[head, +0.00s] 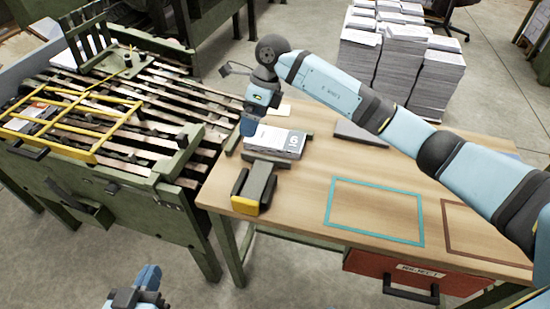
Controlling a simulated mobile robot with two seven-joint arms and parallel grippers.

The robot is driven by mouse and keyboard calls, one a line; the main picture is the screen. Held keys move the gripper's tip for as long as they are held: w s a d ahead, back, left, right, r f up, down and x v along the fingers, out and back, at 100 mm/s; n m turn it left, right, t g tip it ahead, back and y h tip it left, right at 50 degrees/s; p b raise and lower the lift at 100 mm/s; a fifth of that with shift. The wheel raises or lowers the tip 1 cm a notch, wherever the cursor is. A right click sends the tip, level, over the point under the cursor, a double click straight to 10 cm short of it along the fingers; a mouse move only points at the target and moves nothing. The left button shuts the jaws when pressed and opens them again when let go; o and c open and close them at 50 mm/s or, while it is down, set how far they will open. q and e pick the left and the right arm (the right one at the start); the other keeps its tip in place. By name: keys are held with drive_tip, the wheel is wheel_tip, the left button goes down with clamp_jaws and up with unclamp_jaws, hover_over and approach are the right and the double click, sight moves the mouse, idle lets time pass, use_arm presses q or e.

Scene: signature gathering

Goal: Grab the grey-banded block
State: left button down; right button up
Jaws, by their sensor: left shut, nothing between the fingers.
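The block with a grey band (287,144), a white paper stack marked with a figure, lies near the left end of the wooden table. My right arm comes in from the right and bends down. Its gripper (249,127) hangs beside the block's upper left corner. I cannot tell whether it touches the block or whether its fingers are open. My left gripper (148,276) is at the bottom of the head view, shut and empty, over the floor and well away from the block.
A dark stop with a yellow end (246,205) is in front of the block. The wooden table (310,190) carries teal (376,241) and brown outlines and a flat grey item (360,133). A green slatted machine (165,115) stands left. Paper stacks (440,78) stand behind.

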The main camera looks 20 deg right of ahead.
sight(275, 137)
drive_tip(key=w+d+r+t+h+b, duration=0.1)
drive_tip(key=w+d+r+h+b, duration=0.1)
drive_tip(key=w+d+h, duration=0.3)
drive_tip(key=shift+m+y, duration=0.3)
drive_tip(key=shift+y, duration=0.3)
drive_tip(key=f, duration=0.3)
drive_tip(key=s+d+f+b, duration=0.1)
drive_tip(key=f, duration=0.5)
drive_tip(key=shift+s+d+b, duration=0.15)
drive_tip(key=shift+s+b, duration=0.1)
drive_tip(key=shift+b, duration=0.1)
wheel_tip(275, 137, down, 4)
drive_tip(key=shift+s+r+b, duration=0.1)
drive_tip(key=shift+b, duration=0.6)
drive_tip(key=shift+f, duration=0.4)
use_arm(q)
wheel_tip(275, 137, up, 6)
drive_tip(key=d+t+h, duration=0.2)
drive_tip(key=t+h, duration=0.1)
drive_tip(key=shift+d+t, duration=0.3)
drive_tip(key=shift+d, duration=0.1)
use_arm(e)
drive_tip(key=c, duration=0.8)
